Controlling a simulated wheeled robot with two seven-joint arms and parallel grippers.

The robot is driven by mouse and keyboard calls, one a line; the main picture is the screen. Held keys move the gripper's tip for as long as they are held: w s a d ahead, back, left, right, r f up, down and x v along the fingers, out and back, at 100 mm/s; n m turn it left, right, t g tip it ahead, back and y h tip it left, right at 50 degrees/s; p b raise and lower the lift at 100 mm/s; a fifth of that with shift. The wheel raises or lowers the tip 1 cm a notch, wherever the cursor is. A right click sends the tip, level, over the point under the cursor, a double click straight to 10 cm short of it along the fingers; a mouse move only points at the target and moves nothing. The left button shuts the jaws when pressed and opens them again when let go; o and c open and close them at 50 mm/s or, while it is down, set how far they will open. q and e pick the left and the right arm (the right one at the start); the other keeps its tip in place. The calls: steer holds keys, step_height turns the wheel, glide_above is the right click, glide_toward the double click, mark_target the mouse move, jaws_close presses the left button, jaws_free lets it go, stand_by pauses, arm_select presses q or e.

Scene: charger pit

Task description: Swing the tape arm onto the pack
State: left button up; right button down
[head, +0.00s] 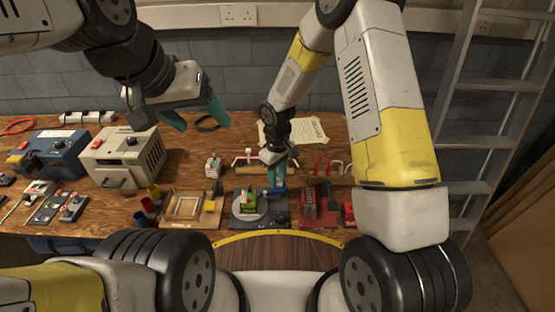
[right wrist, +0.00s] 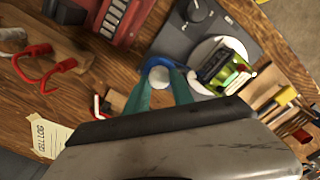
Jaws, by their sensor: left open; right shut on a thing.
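The pack (head: 248,202), green and yellow with dark sides, sits on a white round plate (right wrist: 229,48) on a dark grey base. It also shows in the right wrist view (right wrist: 222,70). The tape arm's blue curved end (right wrist: 157,63), with a pale round part inside it, is beside the plate, apart from the pack. My right gripper (head: 275,180) is shut on this blue end; its teal fingers also show in the right wrist view (right wrist: 162,90). The rest of the arm is partly hidden. My left gripper (head: 196,117) is open and empty, above the bench's back left.
A red unit (head: 312,203) stands right of the grey base and a wooden tray (head: 188,208) stands left of it. Red hooks (right wrist: 47,63), a paper sheet (head: 297,132), a beige box (head: 124,155) and a blue box (head: 50,152) are also on the bench.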

steer(key=shift+n, duration=0.3)
steer(key=c, duration=1.1)
jaws_free()
steer(key=shift+r, duration=3.9)
